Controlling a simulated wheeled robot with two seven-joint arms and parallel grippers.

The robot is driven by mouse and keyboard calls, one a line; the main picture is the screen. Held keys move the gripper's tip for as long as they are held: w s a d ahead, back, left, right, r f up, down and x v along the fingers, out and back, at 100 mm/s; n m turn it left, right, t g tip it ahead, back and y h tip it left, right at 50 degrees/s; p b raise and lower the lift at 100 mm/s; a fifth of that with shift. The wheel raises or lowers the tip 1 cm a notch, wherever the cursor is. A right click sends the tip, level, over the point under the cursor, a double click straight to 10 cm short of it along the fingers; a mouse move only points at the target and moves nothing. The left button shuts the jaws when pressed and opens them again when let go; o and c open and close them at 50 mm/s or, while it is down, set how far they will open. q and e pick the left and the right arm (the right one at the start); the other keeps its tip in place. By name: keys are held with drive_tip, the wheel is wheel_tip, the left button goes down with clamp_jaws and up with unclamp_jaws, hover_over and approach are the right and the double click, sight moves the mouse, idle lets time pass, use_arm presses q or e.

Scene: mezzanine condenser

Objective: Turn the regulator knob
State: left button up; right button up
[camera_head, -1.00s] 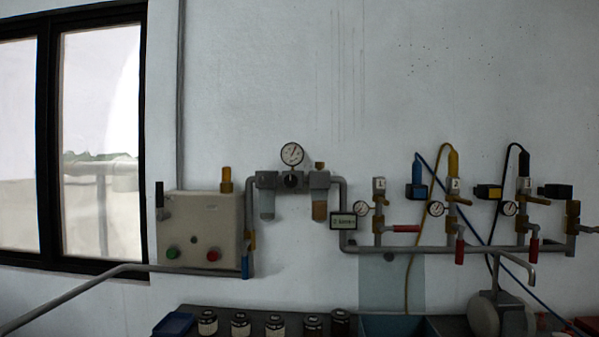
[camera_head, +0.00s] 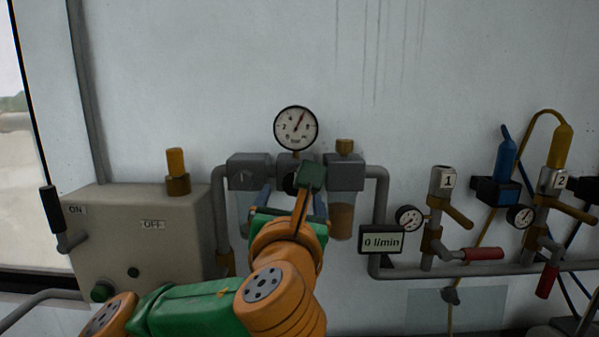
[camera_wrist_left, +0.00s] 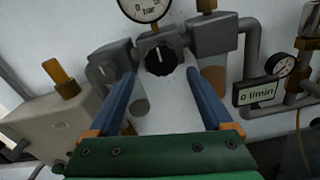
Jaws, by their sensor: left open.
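The regulator knob (camera_head: 289,183) is a round black knob under the pressure gauge (camera_head: 296,128), partly hidden by my arm in the head view. The wrist view shows the knob (camera_wrist_left: 160,61) whole, with a white mark pointing up. My left gripper (camera_head: 292,200) is in front of the regulator, its blue fingers pointing at the wall. In the wrist view the open left gripper (camera_wrist_left: 161,76) has one finger on each side and just below the knob, with nothing between them. I cannot tell whether either finger touches anything. The right gripper is not in view.
A control box (camera_head: 140,235) with ON and OFF labels is at the left. Grey housings with bowls flank the knob. A flow display (camera_head: 381,240) reads 0 l/min. Valves and a red handle (camera_head: 483,254) stick out at the right. The wall above the gauge is clear.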

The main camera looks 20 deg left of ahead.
sight(295, 195)
use_arm(q)
drive_tip(key=p+x, duration=0.2)
drive_tip(key=r+p+x, duration=0.1)
drive_tip(key=x, duration=0.1)
drive_tip(key=shift+w+d+p, duration=0.15)
drive_tip(key=shift+w+p, duration=0.2)
drive_tip(key=shift+w, duration=0.05)
drive_tip(key=shift+w+f, duration=0.25)
drive_tip(key=shift+w, duration=0.05)
drive_tip(key=shift+s+r, duration=0.1)
drive_tip(key=shift+s, duration=0.1)
drive_tip(key=c, duration=0.7)
clamp_jaws()
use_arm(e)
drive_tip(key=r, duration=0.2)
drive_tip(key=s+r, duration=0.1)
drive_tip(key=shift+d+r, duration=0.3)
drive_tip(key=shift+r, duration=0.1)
